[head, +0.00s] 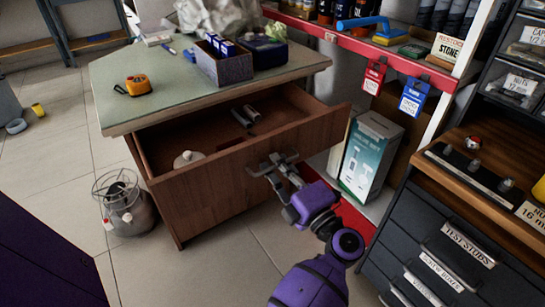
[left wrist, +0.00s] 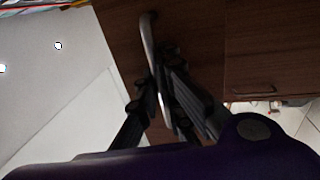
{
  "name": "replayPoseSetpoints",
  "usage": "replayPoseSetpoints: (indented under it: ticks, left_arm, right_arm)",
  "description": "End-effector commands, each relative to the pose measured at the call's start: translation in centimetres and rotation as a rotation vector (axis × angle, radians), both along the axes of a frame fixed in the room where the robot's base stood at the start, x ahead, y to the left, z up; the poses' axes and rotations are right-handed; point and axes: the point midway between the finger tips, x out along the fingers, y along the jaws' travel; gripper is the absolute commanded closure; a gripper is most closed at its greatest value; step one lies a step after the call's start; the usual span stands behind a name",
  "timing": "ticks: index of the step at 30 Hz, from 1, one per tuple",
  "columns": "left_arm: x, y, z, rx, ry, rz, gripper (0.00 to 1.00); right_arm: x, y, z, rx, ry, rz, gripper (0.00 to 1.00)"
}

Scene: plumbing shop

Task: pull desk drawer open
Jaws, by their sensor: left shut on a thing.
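The desk (head: 215,85) has a pale green top and a brown wooden body. Its drawer (head: 225,162) stands well out from the desk, with its inside in view. My left gripper (head: 272,165) is shut on the metal drawer handle (head: 284,158) at the middle of the drawer front. In the left wrist view the fingers (left wrist: 170,95) close around the handle bar (left wrist: 150,40), against the brown front. Inside the drawer lie a small pale round object (head: 188,159) and dark cylindrical items (head: 243,116). My right gripper is not in view.
A gas canister with a wire guard (head: 127,205) stands on the floor left of the desk. A boxed product (head: 368,155) and red-edged shelving stand at the right. A dark drawer cabinet (head: 440,245) is at the near right. Tiled floor before the desk is clear.

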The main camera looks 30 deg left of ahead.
Motion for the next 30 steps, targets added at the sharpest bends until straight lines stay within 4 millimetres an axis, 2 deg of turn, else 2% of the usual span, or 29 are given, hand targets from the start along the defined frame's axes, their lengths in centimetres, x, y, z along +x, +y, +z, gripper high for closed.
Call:
replayPoseSetpoints:
  ticks: [14,15,17,26,30]
  left_arm:
    - [-0.2,-0.3,0.0,-0.001,0.000,0.002,1.00]
    - [-0.2,-0.3,0.0,-0.001,0.000,0.002,0.91]
    - [-0.2,-0.3,0.0,0.000,0.000,0.002,0.85]
    - [-0.2,-0.4,0.0,0.000,0.000,0.001,0.85]
    - [-0.6,-1.4,-0.3,-0.001,0.002,-0.001,0.85]
  right_arm:
    - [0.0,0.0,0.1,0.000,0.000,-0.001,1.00]
    - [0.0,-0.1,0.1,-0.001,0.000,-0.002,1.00]
    - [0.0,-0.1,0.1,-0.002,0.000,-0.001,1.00]
    - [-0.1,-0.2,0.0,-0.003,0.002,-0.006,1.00]
    - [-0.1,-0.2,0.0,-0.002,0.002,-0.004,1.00]
